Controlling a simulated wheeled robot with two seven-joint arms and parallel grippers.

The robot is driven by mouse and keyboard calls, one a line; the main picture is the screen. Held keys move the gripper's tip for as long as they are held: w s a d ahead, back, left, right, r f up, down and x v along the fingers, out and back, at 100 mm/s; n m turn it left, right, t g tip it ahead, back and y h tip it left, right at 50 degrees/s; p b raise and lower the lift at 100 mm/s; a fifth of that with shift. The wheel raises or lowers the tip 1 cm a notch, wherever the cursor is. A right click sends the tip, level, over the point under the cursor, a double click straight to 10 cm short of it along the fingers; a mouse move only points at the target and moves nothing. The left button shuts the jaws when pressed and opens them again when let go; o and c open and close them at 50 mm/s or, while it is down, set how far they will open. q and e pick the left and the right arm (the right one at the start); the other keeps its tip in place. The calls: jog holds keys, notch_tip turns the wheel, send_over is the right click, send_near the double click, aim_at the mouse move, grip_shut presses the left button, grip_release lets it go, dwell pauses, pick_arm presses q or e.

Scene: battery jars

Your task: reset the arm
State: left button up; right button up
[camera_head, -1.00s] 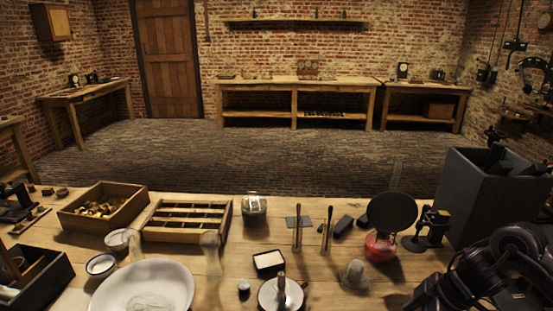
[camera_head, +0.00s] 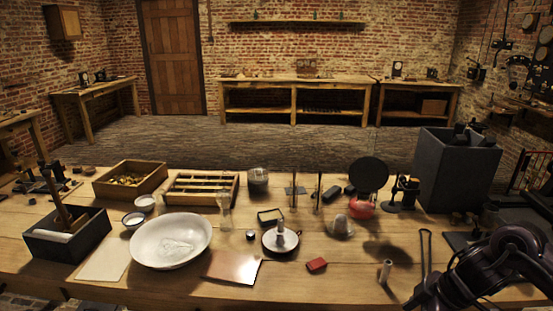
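My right arm comes in at the lower right of the head view. Its dark gripper end (camera_head: 428,292) is low over the front right of the workbench (camera_head: 330,285). Its fingers are too dark and cropped to tell open from shut, and I see nothing clearly held. My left gripper is outside the view. On the bench are a lidded glass jar (camera_head: 258,181), a white basin (camera_head: 160,250), a copper-coloured plate (camera_head: 240,270), a red block (camera_head: 316,265) and a small pale cylinder (camera_head: 385,269).
A dark open box (camera_head: 85,245) stands at the front left. A wooden tray (camera_head: 130,180) and a slotted rack (camera_head: 202,188) lie behind the basin. A tall grey bin (camera_head: 450,180) stands at the right, near a red burner (camera_head: 362,207). The bench's front edge shows below.

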jog(key=w+a+f+m+t+y, duration=0.1)
jog(key=w+a+f+m+t, duration=0.15)
jog(key=f, duration=0.85)
jog(key=w+a+f+m+t+y, duration=0.1)
jog(key=w+a+f+m, duration=0.15)
jog(key=f, duration=0.85)
jog(key=s+f+m+h, duration=0.15)
jog(key=s+f, duration=0.25)
jog(key=f, duration=0.7)
jog(key=s+d+f+m+h, duration=0.1)
jog(key=s+f+m+h, duration=0.15)
jog(key=s+f, duration=1.1)
jog(key=s+f+g+h, duration=0.1)
jog(key=s+f, duration=0.3)
jog(key=s, duration=0.8)
jog(key=s+a+f+m+g+h, duration=0.1)
jog(key=s+f+g, duration=0.2)
jog(key=s, duration=1)
jog(key=shift+a+f+g, duration=0.2)
jog(key=shift+f+g, duration=0.15)
jog(key=shift+f, duration=0.15)
